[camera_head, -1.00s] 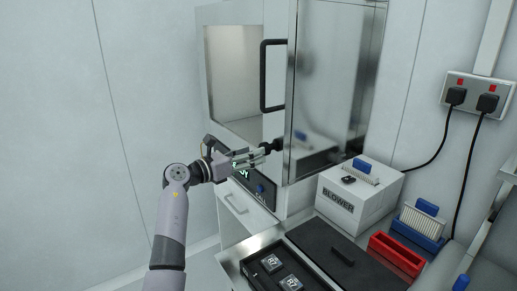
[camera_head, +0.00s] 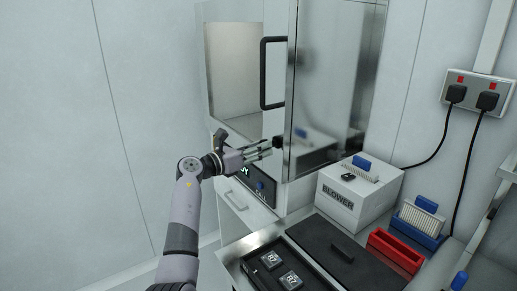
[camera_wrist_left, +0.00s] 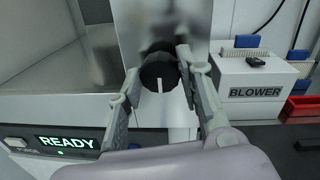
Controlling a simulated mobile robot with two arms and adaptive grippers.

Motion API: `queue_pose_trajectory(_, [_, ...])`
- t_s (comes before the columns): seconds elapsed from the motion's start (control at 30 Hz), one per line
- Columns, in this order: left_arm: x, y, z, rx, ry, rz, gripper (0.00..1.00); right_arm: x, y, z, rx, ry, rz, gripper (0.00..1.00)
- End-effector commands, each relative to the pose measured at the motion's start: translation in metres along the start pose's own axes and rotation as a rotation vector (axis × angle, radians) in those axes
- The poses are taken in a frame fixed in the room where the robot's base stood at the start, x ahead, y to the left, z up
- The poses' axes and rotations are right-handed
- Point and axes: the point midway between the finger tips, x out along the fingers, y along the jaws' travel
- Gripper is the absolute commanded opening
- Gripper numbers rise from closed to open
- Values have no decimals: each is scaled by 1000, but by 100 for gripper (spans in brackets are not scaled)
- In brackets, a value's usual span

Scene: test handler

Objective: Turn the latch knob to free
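The black latch knob (camera_wrist_left: 158,72) has a white mark pointing down in the left wrist view. It sits on a brushed-metal panel of the cabinet, and in the head view it shows as a small dark shape (camera_head: 278,142) by the panel's edge. My left gripper (camera_wrist_left: 160,68) is open, with one finger on each side of the knob. A gap shows beside the left finger; whether the right finger touches the knob is unclear. In the head view the left gripper (camera_head: 268,149) reaches in from the left with its fingers spread. My right gripper is out of view.
A black bar handle (camera_head: 264,75) stands out above the knob. A display reading READY (camera_wrist_left: 68,142) is at lower left. A white BLOWER box (camera_head: 343,205), a red tray (camera_head: 397,250) and a black tray (camera_head: 253,270) are at right and below.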

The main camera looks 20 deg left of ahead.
Motion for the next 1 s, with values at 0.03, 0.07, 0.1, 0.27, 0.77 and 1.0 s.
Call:
queue_pose_trajectory(0.03, [0,0,0,0,0,0,27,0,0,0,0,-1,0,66])
queue_pose_trajectory(0.07, [0,0,0,0,0,0,25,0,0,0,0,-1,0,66])
queue_pose_trajectory(0.1, [0,0,0,0,0,0,23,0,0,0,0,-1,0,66])
queue_pose_trajectory(0.27, [0,0,0,0,0,0,12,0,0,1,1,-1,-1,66])
queue_pose_trajectory(0.77, [-1,1,1,-82,11,2,6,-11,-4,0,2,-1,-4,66])
queue_pose_trajectory(1.0, [-1,1,3,-259,26,6,6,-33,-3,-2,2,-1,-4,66])
